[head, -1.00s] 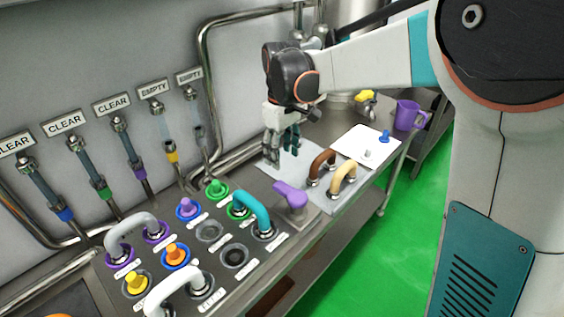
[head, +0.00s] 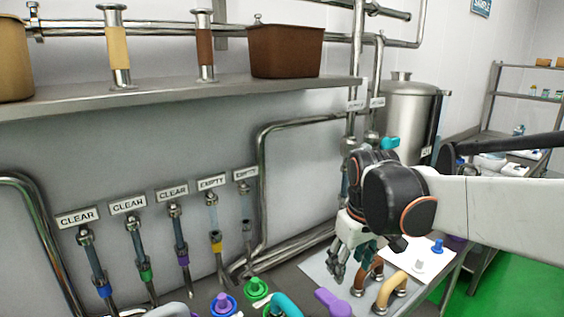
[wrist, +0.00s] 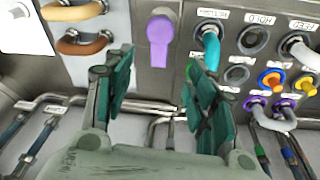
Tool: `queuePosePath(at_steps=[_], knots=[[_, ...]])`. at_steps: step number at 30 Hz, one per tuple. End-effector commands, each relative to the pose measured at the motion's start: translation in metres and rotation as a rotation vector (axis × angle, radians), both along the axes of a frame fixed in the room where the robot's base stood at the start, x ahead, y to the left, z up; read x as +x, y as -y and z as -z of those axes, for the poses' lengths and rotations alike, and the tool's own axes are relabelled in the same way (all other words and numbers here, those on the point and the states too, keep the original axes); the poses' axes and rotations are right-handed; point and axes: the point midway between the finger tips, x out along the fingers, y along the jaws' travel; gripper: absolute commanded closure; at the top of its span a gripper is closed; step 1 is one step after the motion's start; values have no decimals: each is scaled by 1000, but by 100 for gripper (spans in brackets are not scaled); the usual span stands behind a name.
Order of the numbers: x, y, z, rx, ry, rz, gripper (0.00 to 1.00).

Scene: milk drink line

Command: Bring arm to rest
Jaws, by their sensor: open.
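My gripper (head: 350,262) hangs above the right part of the metal counter, by the grey mat, in the head view. In the wrist view my gripper (wrist: 158,95) shows its two green-padded fingers spread apart with nothing between them. A purple handle (wrist: 160,42) on the panel lies beyond the fingertips; it also shows in the head view (head: 333,302). My arm reaches in from the right side of the head view.
Brown and tan handles (head: 391,290) stand near the gripper, beside a white board (head: 430,270) with blue and white pegs. Labelled pipes (head: 92,265) line the wall. A shelf (head: 180,97) holds a brown bin (head: 287,52). Green floor (head: 515,283) is clear at right.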

Motion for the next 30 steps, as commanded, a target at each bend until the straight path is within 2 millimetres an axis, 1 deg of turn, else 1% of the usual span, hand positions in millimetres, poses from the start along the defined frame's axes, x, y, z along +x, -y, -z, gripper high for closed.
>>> queuePosePath(at_steps=[1,5,9,14,18,21,24,30], knots=[[-15,5,-4,7,26,30,48],[-45,15,-10,28,98,102,48],[-77,25,-11,54,175,181,48],[-112,34,-5,88,263,268,48],[-137,41,4,118,333,337,48],[-150,44,10,137,374,375,48],[-158,46,15,151,400,400,48],[-163,48,18,160,418,418,48]])
